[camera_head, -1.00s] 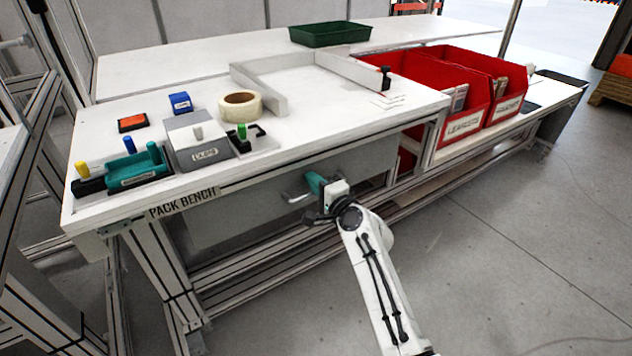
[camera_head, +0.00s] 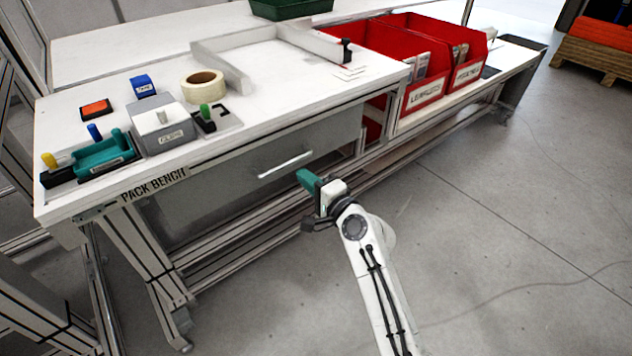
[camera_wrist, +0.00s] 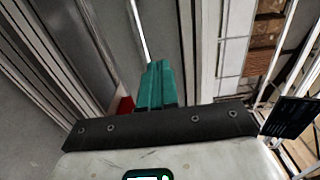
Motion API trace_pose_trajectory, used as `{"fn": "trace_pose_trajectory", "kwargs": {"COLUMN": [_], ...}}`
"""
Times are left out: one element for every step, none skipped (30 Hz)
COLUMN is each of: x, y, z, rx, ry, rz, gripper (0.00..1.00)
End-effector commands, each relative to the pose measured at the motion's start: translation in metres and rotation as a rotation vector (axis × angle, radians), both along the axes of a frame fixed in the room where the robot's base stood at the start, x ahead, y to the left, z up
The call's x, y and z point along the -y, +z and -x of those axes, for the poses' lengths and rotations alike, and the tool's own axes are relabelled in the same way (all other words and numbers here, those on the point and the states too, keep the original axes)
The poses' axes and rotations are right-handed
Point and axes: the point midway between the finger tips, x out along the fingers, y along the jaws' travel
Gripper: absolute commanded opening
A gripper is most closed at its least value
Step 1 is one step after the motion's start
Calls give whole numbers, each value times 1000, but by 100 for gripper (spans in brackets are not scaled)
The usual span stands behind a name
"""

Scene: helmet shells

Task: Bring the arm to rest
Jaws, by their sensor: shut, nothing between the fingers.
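My arm reaches up from the bottom of the head view. My gripper (camera_head: 308,180) has teal fingers and stands in front of the pack bench (camera_head: 300,122), apart from the grey drawer (camera_head: 250,178) and to the right of its bar handle (camera_head: 286,165). The fingers are together and hold nothing. In the wrist view the teal fingers (camera_wrist: 157,85) show side by side, closed, with a long pale bar beyond them.
On the bench stand a tape roll (camera_head: 203,85), a grey box (camera_head: 163,128), a teal holder (camera_head: 105,155) and a green tray (camera_head: 290,8). Red bins (camera_head: 428,92) stand at the right. The floor right of my arm is clear.

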Motion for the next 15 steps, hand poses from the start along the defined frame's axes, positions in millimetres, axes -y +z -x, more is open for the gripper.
{"fn": "trace_pose_trajectory", "kwargs": {"x": [5,8,10,12,13,15,16,17,18,18,18,19,19,20,21], "y": [1,1,1,1,0,0,0,0,0,0,0,0,-1,-3,-9], "z": [7,10,14,16,19,21,22,23,24,24,25,25,26,28,33], "rx": [-1,-1,0,0,0,-1,0,0,1,1,1,1,1,-1,-3], "ry": [-2,-2,-1,-1,-1,-1,-1,-1,-1,-1,-1,0,1,3,10], "rz": [-1,-1,0,0,0,1,0,0,1,1,1,1,6,16,42], "gripper": [0,0,0,0,0,0,0,0,0,0,0,0,0,0,0]}}
